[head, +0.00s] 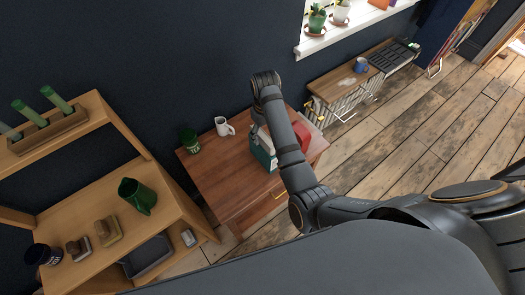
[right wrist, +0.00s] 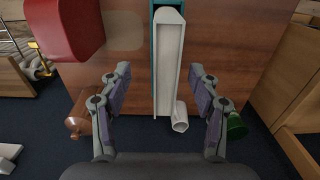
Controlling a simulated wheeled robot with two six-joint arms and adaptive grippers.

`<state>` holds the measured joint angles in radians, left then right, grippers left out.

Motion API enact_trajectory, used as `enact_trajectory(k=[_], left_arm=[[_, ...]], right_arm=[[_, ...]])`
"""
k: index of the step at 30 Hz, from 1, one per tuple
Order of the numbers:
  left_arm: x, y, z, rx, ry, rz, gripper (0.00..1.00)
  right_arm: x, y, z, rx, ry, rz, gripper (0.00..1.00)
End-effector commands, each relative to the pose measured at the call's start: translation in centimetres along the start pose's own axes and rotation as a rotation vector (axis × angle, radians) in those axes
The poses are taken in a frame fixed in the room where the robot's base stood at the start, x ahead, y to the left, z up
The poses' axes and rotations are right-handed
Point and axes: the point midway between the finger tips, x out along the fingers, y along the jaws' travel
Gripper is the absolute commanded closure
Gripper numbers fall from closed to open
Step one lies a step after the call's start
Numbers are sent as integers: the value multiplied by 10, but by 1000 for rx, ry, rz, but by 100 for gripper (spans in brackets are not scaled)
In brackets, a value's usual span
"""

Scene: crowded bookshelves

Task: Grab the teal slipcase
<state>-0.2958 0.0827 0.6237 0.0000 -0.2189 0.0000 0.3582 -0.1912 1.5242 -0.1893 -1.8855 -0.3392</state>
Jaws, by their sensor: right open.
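The teal slipcase (head: 263,158) stands on the brown wooden table, partly hidden behind my right arm in the head view. In the right wrist view the slipcase (right wrist: 154,50) is seen from above as a thin teal edge around a long pale inside. My right gripper (right wrist: 160,72) is open and empty. Its two fingers lie on either side of the slipcase in that view, with a gap on each side. I cannot tell how far above it they are. My left gripper is not in view.
A red object (head: 303,132) stands close to the slipcase; it also shows in the right wrist view (right wrist: 65,28). A wooden shelf (head: 62,212) is at left.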

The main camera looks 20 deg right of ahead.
Motion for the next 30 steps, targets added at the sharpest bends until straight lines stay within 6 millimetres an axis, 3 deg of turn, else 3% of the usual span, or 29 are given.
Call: enact_trajectory(k=[6,11,19,27,30], left_arm=[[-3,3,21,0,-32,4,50],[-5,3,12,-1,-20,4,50],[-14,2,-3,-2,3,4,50],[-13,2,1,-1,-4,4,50],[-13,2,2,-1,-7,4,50]], right_arm=[[25,0,0,-1,2,-1,38],[31,-2,1,-1,-1,-2,38],[73,-6,2,0,0,-1,38],[78,-6,2,0,3,0,38],[78,-6,2,0,3,0,50]])
